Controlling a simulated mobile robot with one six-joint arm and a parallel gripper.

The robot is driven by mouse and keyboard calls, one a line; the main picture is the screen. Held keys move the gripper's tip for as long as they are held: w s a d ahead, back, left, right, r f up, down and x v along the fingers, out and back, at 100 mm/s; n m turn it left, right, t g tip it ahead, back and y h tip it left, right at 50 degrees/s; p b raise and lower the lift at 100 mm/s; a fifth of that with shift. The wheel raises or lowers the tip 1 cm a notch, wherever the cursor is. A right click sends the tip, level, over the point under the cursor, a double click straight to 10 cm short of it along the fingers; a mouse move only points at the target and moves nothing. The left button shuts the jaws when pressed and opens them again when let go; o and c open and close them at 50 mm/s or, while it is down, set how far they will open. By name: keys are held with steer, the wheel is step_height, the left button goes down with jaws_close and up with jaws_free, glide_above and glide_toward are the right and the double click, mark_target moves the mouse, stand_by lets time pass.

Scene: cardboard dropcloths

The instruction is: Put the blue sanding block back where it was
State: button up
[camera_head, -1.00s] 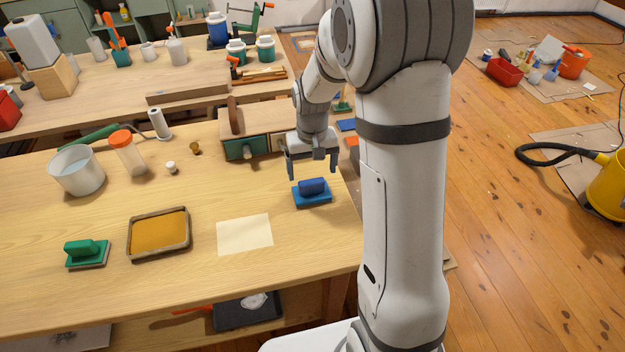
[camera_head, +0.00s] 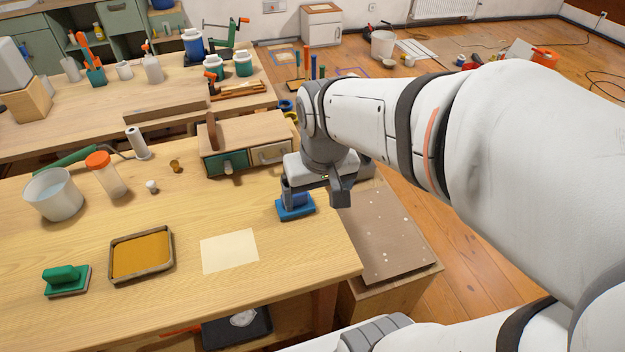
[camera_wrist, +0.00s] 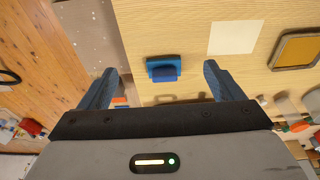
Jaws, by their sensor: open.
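The blue sanding block (camera_head: 295,209) lies on the light wooden workbench (camera_head: 200,203) near its right edge. It also shows in the wrist view (camera_wrist: 164,69), where it appears between my fingertips but farther off. My gripper (camera_head: 314,200) is open and empty, just above and a little to the right of the block in the head view. One finger hides part of the block's top there. In the wrist view, my two fingers (camera_wrist: 158,76) stand wide apart, and neither appears to touch the block.
A cream paper sheet (camera_head: 229,251) lies left of the block. Left of it are a framed amber tray (camera_head: 141,254) and a green sanding block (camera_head: 66,279). A wooden drawer box (camera_head: 247,143) stands behind. A brown speckled sheet (camera_head: 385,238) lies beyond the bench's right edge.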

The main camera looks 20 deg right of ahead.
steer(key=s, duration=0.4)
steer(key=shift+d+f, duration=0.1)
steer(key=shift+c, duration=0.2)
